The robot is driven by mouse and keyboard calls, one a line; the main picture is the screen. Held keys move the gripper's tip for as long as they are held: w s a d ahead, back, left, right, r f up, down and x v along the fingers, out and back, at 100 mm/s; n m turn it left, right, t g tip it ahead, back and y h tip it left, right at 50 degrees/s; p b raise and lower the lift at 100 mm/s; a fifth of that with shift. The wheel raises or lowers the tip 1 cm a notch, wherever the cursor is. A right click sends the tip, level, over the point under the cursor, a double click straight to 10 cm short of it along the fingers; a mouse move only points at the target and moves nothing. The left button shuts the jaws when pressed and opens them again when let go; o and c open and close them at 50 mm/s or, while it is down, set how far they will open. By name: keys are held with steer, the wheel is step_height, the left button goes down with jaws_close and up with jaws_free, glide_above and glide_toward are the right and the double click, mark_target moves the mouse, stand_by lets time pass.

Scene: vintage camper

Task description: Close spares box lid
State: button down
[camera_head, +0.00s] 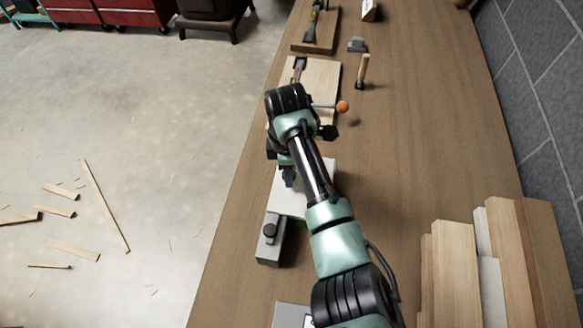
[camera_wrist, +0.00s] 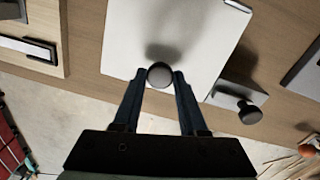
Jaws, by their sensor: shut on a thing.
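A broad white flat panel (camera_head: 297,199), which looks like the spares box lid, lies under my gripper (camera_head: 287,178) by the left edge of the bench. In the wrist view, the same panel (camera_wrist: 185,30) fills the upper middle. A round dark knob (camera_wrist: 160,74) sits at its near edge. My gripper (camera_wrist: 159,78) is shut on this knob, one finger on each side. My arm hides much of the panel in the head view. The box walls under it do not show, so I cannot tell how far open the lid is.
A grey block (camera_head: 271,247) with a dark knob stands close beside the panel. Wooden boards with tools (camera_head: 315,76) and a hammer (camera_head: 362,72) lie farther up the bench (camera_head: 420,130). Timber offcuts (camera_head: 455,265) stand at the right. An orange ball (camera_head: 343,107) shows beside my arm.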

steer(key=shift+a+f, duration=0.3)
steer(key=shift+a, duration=0.05)
steer(key=shift+c, duration=2.3)
jaws_free()
steer(key=shift+w, duration=0.1)
steer(key=shift+r, duration=0.15)
step_height(320, 180, up, 13)
steer(key=b, duration=0.1)
steer(key=shift+s, duration=0.3)
